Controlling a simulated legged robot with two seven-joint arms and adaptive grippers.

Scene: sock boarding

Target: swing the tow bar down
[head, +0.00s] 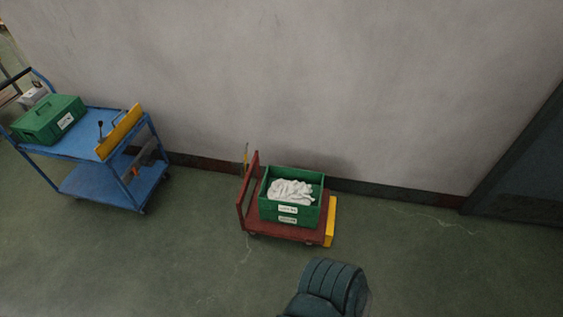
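A low dark-red cart (290,233) stands on the floor near the wall, with a raised red end frame at its left. A thin yellow upright piece (246,156) stands at the far left corner of this cart; it looks like the tow bar in a raised position, but it is too small to be sure. A yellow plate (331,222) is at the cart's right end. Neither of my grippers is in view. A rounded dark-teal part of mine shows at the bottom edge, apart from the cart.
A green crate (291,217) with white cloth (290,191) sits on the red cart. A blue two-shelf trolley (84,148) at left carries a closed green box (48,120) and a yellow bar-like piece (120,131). A dark door (525,165) is at right. Floor in front is clear.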

